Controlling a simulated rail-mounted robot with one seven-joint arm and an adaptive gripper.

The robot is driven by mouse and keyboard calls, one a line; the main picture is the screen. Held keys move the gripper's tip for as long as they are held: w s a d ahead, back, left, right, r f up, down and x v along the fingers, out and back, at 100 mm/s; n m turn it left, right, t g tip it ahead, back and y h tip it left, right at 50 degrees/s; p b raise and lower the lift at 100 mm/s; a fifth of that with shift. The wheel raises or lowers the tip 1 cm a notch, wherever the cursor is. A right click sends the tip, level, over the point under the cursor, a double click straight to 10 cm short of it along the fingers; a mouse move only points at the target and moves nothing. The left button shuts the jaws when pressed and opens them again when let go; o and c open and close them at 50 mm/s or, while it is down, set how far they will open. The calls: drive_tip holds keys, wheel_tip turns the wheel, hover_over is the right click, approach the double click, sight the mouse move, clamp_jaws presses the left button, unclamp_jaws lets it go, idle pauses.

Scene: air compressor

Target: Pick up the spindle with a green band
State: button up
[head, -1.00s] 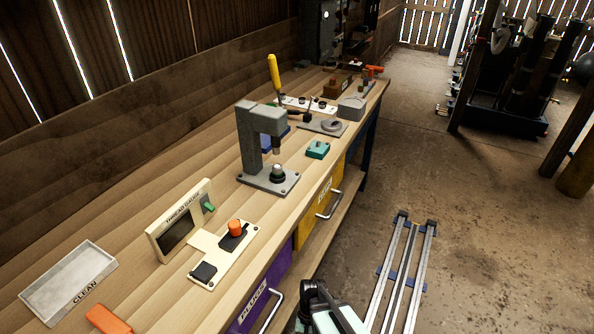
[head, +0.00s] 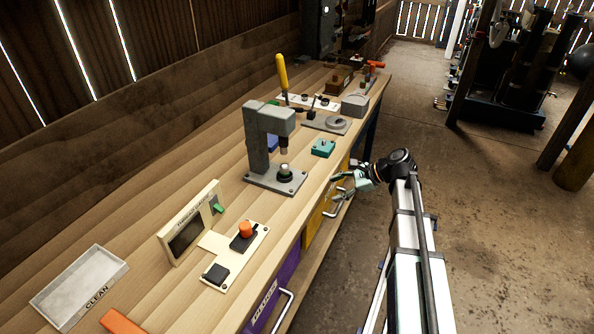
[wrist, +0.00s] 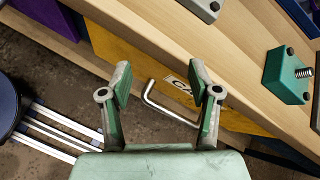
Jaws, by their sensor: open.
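No spindle with a clear green band can be made out. A small dark-topped round part (head: 285,170) stands upright on the base of the grey press (head: 262,130); its band colour is too small to tell. A teal block (head: 322,148) with a short dark pin on top sits to the right of the press; it also shows in the wrist view (wrist: 285,78). My gripper (head: 338,187) is beside the bench's front edge, before the yellow drawer. In the wrist view my gripper (wrist: 160,78) is open and empty, with the drawer handle seen between its fingers.
The thread gauge (head: 190,225), a plate with an orange knob (head: 246,229) and a clean tray (head: 78,285) stand on the near bench. A yellow-handled lever (head: 283,73) and a grey box (head: 354,104) stand farther back. The yellow drawer's handle (wrist: 160,110) juts out.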

wheel_tip(320, 180, up, 11)
drive_tip(key=w+a+m+y, duration=0.1)
drive_tip(key=w+m+y, duration=0.1)
drive_tip(key=m+y, duration=0.15)
drive_tip(key=m+p, duration=0.1)
drive_tip(key=p, duration=0.5)
approach(284, 166)
drive_tip(key=shift+h, duration=0.25)
drive_tip(key=x, duration=0.6)
drive_tip(key=r+x, duration=0.1)
drive_tip(key=x, duration=0.3)
drive_tip(key=shift+w+a, duration=0.1)
drive_tip(key=shift+a, duration=0.05)
clamp_jaws()
